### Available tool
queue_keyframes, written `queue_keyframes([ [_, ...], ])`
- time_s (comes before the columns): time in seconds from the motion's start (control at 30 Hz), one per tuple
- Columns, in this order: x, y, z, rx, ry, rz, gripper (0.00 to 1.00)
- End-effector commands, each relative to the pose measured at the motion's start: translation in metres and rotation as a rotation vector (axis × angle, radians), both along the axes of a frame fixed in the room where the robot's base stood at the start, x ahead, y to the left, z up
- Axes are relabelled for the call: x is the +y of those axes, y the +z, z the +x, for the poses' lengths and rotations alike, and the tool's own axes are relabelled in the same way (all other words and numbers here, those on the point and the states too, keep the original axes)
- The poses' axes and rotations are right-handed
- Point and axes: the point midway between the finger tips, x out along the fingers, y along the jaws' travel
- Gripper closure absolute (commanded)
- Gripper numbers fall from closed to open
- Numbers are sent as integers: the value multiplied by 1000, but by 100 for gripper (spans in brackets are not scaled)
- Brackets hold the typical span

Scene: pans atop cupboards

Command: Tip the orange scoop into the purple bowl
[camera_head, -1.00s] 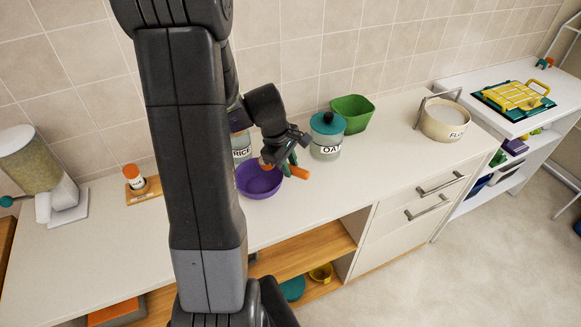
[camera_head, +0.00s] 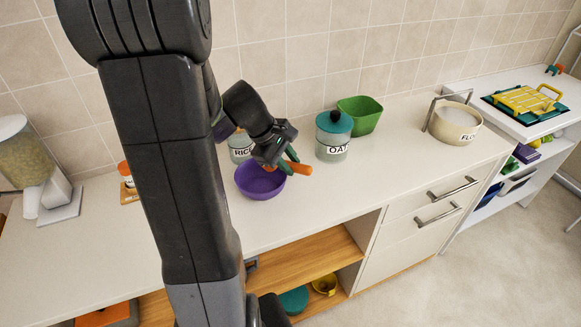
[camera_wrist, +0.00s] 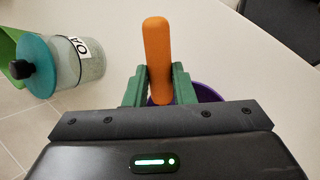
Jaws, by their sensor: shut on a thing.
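The orange scoop's handle (camera_wrist: 157,55) is between the green fingers of my gripper (camera_wrist: 160,88) in the wrist view. My gripper (camera_head: 288,166) is shut on it. In the head view the orange handle (camera_head: 301,169) sticks out to the right of the fingers. The scoop's head is hidden, so I cannot tell its tilt or whether it holds anything. The purple bowl (camera_head: 258,188) stands on the counter, just below my gripper. Part of its rim shows behind the fingers in the wrist view (camera_wrist: 208,94). The bowl's inside is mostly hidden.
An oats jar (camera_head: 332,139) with a teal lid and a rice jar (camera_head: 239,148) stand behind the bowl. A green container (camera_head: 360,114) and a flour pot (camera_head: 454,124) stand further right. The counter (camera_head: 330,195) is clear right of the bowl.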

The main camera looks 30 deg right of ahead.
Motion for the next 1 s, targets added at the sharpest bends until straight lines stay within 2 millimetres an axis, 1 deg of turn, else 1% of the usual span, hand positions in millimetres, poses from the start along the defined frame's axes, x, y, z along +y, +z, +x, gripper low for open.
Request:
queue_keyframes([
  [0.03,1,-3,1,1,3,-14,99],
  [0.33,6,-3,2,21,3,-98,99],
  [1.0,20,1,5,76,3,-338,99],
])
